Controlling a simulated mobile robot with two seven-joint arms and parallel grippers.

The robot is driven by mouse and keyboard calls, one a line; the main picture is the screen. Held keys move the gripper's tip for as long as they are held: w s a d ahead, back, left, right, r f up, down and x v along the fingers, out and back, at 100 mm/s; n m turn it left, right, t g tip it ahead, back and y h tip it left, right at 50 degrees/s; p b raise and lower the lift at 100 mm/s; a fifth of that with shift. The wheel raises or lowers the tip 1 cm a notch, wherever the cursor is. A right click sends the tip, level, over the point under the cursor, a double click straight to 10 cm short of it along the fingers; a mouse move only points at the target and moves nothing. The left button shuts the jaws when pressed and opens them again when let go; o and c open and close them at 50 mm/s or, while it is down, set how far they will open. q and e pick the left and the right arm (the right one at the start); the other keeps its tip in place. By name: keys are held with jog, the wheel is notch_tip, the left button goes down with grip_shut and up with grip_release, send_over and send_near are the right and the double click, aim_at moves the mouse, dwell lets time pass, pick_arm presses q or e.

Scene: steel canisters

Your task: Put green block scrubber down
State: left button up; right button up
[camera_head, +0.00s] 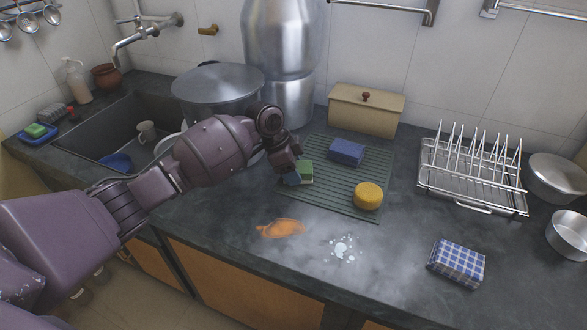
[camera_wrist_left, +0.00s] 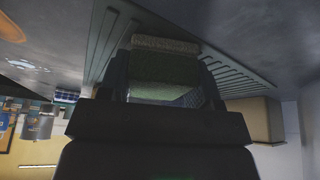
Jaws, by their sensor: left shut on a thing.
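The green block scrubber (camera_head: 306,170), with a pale lower layer, is at the left part of the ridged green mat (camera_head: 345,205). My left gripper (camera_head: 291,179) is shut on it, and its fingers hide part of the block. In the left wrist view the scrubber (camera_wrist_left: 165,68) sits between the fingers, with the mat's ridges (camera_wrist_left: 232,68) close around it. It looks at or very near the mat's surface; I cannot tell whether it touches. My right gripper is not in view.
A blue block (camera_head: 346,152) and a round yellow sponge (camera_head: 368,195) are on the mat. A tan lidded box (camera_head: 365,110) stands behind it. Orange and white spills (camera_head: 281,228) lie in front. A checked cloth bundle (camera_head: 457,262) and wire rack (camera_head: 470,180) are to the right.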

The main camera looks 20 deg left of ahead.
pick_arm(q)
jog(key=shift+r, duration=0.1)
jog(key=o, duration=0.9)
jog(key=shift+a+r, duration=0.1)
jog(key=shift+r, duration=0.15)
jog(key=p+v, duration=0.1)
jog(key=v, duration=0.5)
jog(key=shift+p, duration=0.3)
jog(key=shift+s+a+r, duration=0.15)
jog(key=shift+r, duration=0.3)
